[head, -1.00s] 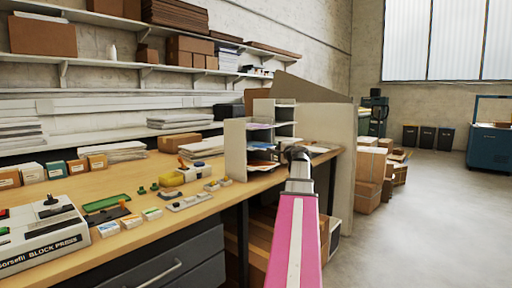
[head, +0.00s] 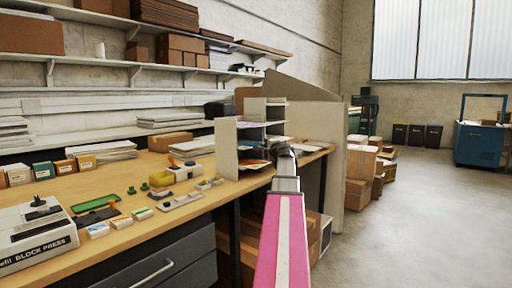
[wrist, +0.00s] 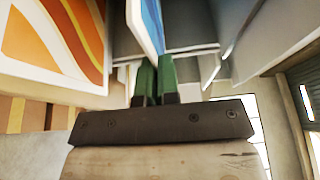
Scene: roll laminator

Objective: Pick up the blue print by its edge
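In the wrist view the blue print (wrist: 152,20) is a thin sheet seen nearly edge-on, blue on one side with a pale border. Its near edge runs down to between the green fingertips of my gripper (wrist: 156,66). The fingers are close together, with almost no gap, and look shut on that edge. In the head view my arm reaches to the paper sorter (head: 228,150) at the bench's far end. My fingers and the blue print cannot be made out there.
An orange-and-white patterned print (wrist: 50,40) fills the left of the wrist view, close to my fingers. Grey sorter shelves (wrist: 190,30) stand around the fingertips. The bench (head: 195,210) holds a block press (head: 35,235) and small items.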

